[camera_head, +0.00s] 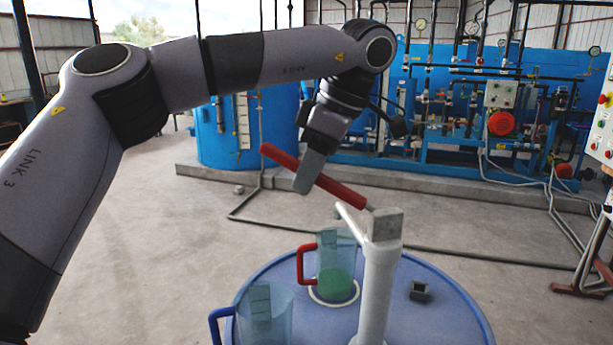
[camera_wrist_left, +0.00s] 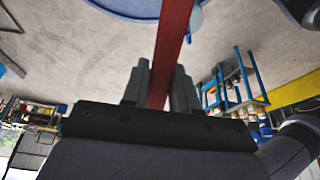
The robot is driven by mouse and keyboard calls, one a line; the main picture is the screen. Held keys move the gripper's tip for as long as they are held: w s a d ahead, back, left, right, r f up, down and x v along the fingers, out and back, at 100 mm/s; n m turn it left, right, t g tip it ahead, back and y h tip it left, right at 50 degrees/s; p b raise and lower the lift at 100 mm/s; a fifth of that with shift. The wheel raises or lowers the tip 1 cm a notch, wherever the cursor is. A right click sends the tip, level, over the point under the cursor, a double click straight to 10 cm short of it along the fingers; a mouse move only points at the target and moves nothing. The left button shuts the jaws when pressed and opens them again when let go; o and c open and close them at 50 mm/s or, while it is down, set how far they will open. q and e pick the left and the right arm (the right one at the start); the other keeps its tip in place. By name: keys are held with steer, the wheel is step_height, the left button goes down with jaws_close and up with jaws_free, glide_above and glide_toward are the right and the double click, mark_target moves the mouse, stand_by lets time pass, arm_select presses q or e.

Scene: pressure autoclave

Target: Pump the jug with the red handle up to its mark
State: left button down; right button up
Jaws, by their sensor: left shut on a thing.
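The clear jug with the red handle (camera_head: 325,251) stands upright on a white ring on the blue round table, with green liquid (camera_head: 336,284) in its lower part. I cannot make out its mark clearly. Beside it stands the white pump post (camera_head: 378,285) with a grey head, and its white spout (camera_head: 349,218) reaches over this jug. The red pump lever (camera_head: 340,190) slopes up to the left from the head. My left gripper (camera_head: 311,172) is shut on the lever; the left wrist view shows the red bar (camera_wrist_left: 170,45) between its fingers (camera_wrist_left: 160,85). My right gripper is out of view.
A second clear jug (camera_head: 266,312) with a blue handle stands at the front left of the blue round table (camera_head: 440,315). A small dark box (camera_head: 420,292) sits right of the post. Blue autoclave machinery (camera_head: 470,110) stands behind; the floor between is mostly clear.

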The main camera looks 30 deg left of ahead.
mark_target(329, 179)
arm_select(q)
steer(key=shift+r, duration=0.1)
stand_by(0.4)
steer(key=c, duration=1)
jaws_free()
steer(key=shift+o, duration=0.2)
steer(key=shift+v, duration=3.6)
